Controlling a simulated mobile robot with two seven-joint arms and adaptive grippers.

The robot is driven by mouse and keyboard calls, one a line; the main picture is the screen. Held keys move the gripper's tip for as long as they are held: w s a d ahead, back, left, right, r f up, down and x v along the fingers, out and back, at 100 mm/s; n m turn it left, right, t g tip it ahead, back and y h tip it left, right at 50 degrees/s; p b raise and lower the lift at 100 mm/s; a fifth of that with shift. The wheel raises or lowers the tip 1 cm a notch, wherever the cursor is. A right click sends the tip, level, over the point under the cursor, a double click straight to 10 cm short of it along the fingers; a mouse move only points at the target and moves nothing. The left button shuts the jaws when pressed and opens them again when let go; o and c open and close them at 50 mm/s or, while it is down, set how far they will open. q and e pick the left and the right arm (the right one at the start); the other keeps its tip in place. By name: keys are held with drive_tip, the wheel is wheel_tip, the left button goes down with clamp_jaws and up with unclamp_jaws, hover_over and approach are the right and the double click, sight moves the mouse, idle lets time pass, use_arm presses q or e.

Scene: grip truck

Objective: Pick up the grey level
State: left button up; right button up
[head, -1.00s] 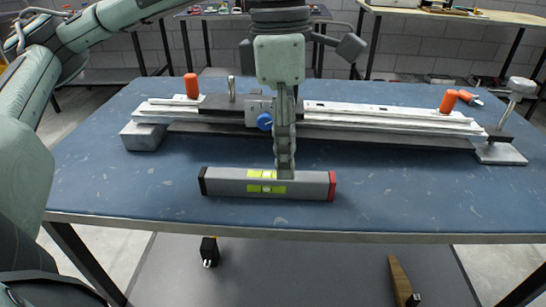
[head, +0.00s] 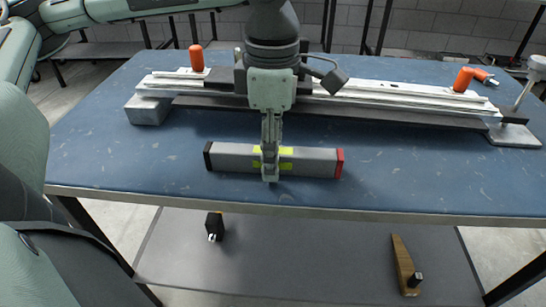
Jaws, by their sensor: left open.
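The grey level (head: 315,162) lies on the blue table top near its front edge, its length running left to right. It has a black end on the left, a red end on the right and yellow-green vials near the middle. My left gripper (head: 270,176) reaches down from above at the middle of the level, fingers pointing down. One finger shows in front of the level and covers part of the vials; the other is hidden. The gripper is open, and I cannot tell whether it touches the level. My right gripper is not in view.
Behind the level, a long metal rail fixture (head: 380,97) with orange handles (head: 463,80) spans the blue table (head: 110,180). A lower shelf (head: 310,255) holds a small black item (head: 214,226) and a wooden-handled tool (head: 403,262). The table is clear on both sides of the level.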

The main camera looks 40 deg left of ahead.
use_arm(q)
clamp_jaws()
idle(0.3)
